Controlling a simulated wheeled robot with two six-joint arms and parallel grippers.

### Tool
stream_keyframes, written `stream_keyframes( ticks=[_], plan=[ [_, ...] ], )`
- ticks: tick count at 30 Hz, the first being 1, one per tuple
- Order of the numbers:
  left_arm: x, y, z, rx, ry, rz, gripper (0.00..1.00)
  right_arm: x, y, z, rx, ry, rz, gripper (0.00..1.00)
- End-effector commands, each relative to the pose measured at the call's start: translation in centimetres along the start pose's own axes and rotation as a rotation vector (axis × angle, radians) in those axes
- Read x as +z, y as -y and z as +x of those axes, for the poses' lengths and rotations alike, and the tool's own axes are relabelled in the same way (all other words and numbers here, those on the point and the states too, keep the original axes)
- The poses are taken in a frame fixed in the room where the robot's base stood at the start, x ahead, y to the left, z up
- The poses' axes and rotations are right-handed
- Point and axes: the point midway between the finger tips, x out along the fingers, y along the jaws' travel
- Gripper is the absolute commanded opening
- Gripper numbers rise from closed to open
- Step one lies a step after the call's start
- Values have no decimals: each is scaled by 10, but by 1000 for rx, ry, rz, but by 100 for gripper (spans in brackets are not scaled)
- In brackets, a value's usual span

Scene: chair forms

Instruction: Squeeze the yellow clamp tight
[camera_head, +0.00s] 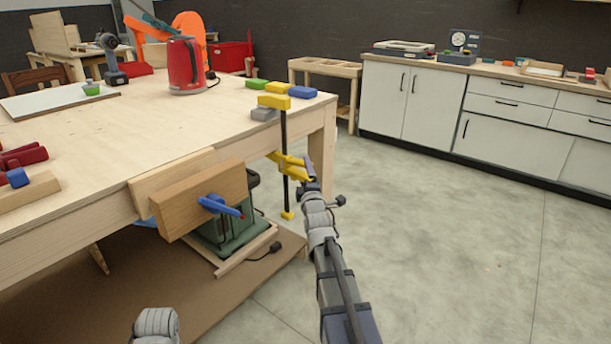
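The yellow clamp (284,166) hangs at the near right corner of the wooden workbench (130,125). Its yellow top jaw rests over a grey block on the bench top. Its black bar runs down past the bench edge to a yellow foot, and its yellow handle part sits below the top. My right gripper (308,174) is at the right end of that yellow handle, touching or very close. Its fingers are small and partly overlap the handle, so their opening is unclear. Only a grey piece of my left arm shows at the bottom edge.
A blue-handled vise (203,200) juts from the bench front. White cabinets (510,110) line the back right. The floor on the right is clear.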

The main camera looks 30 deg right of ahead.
Motion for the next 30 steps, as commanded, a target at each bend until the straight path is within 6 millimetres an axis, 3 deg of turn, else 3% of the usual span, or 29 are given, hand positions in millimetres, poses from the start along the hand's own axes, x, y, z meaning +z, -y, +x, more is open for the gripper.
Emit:
stream_keyframes(
  ticks=[16,30],
  plan=[
    [0,0,-2,0,0,0,69,0,-2,0,-1,0,1,93],
    [0,0,0,0,0,0,69,-7,3,15,-2,-1,1,93]
  ],
)
